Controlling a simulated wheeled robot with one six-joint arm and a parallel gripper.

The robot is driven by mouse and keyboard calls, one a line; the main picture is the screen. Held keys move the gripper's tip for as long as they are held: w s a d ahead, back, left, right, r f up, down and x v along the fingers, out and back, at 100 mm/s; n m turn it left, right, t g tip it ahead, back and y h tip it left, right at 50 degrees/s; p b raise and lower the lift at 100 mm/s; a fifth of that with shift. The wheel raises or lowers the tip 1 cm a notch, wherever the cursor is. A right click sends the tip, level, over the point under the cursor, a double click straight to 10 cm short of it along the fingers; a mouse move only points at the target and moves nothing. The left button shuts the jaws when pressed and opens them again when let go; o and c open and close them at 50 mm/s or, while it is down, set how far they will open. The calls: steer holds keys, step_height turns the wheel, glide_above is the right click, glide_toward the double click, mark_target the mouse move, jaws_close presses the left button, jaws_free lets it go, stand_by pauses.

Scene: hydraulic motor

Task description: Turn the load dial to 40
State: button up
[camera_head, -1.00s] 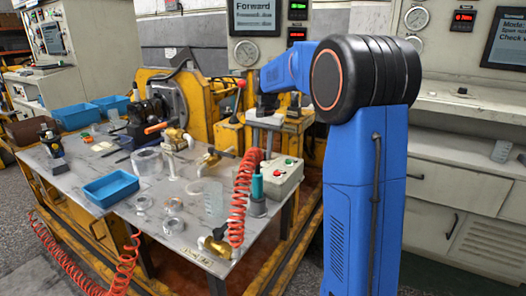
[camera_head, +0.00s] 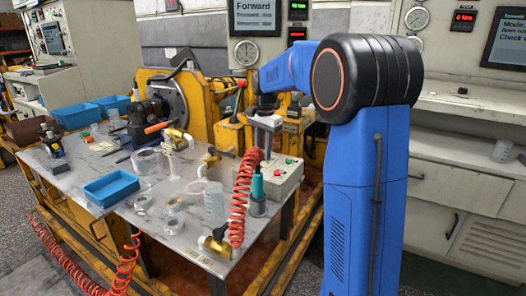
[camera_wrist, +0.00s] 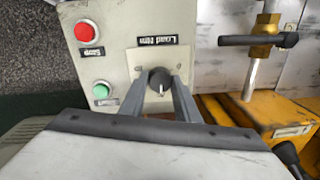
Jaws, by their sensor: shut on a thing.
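The load dial (camera_wrist: 160,82) is a dark round knob with a white pointer line, on a pale plate labelled "Load Nm" on the control box (camera_wrist: 122,30). The label appears upside down in the wrist view. My gripper (camera_wrist: 158,84) is shut on the dial, with one grey finger on each side. The pointer line shows toward the lower part of the knob; the scale marks are too small to read. In the head view, my arm reaches over the control box (camera_head: 284,178), and the dial and fingertips are hidden there.
A red Stop button (camera_wrist: 87,31) and a green button (camera_wrist: 102,90) sit beside the dial on the box. A valve with a black handle (camera_wrist: 258,40) stands close by. The table (camera_head: 150,218) holds a blue tray (camera_head: 111,187), a coiled red hose (camera_head: 241,195) and clear parts.

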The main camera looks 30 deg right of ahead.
steer(key=o, duration=1)
steer(key=shift+o, duration=0.2)
step_height(320, 180, up, 17)
steer(key=shift+s+d+r, duration=0.15)
steer(key=shift+s+r, duration=0.05)
steer(key=shift+s, duration=0.2)
steer(key=s+a+f+n+t, duration=0.15)
steer(key=s+a+n, duration=0.3)
steer(key=s, duration=0.65)
steer(key=s+a+f+n+t, duration=0.1)
steer(key=s+a+f+n, duration=0.1)
steer(key=s+f, duration=0.5)
steer(key=s+a+f+n, duration=0.2)
steer(key=s+f+n, duration=0.2)
steer(key=s+f, duration=0.3)
steer(key=s+a+f+n+t, duration=0.1)
steer(key=s+a+f+n, duration=0.2)
steer(key=s+f, duration=0.4)
steer(key=s, duration=0.7)
steer(key=shift+f+t, duration=0.15)
steer(key=shift+t, duration=0.2)
